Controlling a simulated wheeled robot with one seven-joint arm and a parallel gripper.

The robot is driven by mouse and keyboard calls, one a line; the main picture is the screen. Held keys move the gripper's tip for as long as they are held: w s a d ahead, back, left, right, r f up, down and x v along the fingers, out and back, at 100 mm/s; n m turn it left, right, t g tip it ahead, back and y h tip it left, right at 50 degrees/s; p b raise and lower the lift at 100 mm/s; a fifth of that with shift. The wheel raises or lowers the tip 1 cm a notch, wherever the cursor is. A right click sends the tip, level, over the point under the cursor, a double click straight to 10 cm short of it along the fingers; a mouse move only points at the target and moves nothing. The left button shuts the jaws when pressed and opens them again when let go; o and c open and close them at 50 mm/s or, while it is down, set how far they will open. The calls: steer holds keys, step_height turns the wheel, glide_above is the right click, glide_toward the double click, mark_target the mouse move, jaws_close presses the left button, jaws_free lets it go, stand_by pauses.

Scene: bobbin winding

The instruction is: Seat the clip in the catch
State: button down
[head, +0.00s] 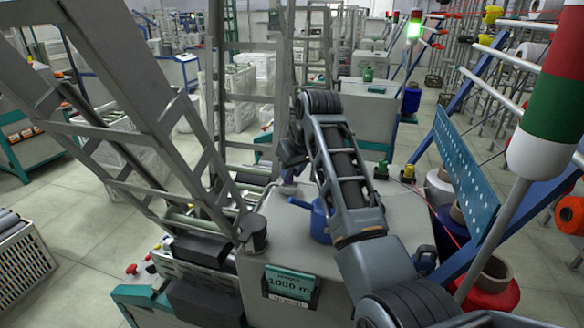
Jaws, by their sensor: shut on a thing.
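My arm reaches from the lower right up to a bend near the middle of the picture, then drops behind its own link. My gripper and its fingertips cannot be made out; they are hidden behind the arm or lost among the rollers and frame there. I cannot pick out the clip or the catch either. The grey winding machine (255,275) stands below my arm, with a teal-framed sign reading 1000 m (290,284) on its front.
A blue oil can (319,222) stands on the machine top beside my arm. A slanted grey ladder-like frame (150,100) rises at left. A blue perforated panel (466,170) and thread spools, one red (492,296), crowd the right. Open floor (75,225) shows at left.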

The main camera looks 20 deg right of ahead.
steer(key=shift+f, duration=0.8)
steer(key=c, duration=0.9)
jaws_free()
steer(key=shift+o, duration=0.2)
steer(key=shift+r, duration=0.1)
steer(key=b+v, duration=0.1)
steer(key=v, duration=0.6)
steer(key=shift+s+r, duration=0.15)
steer(key=shift+r, duration=0.15)
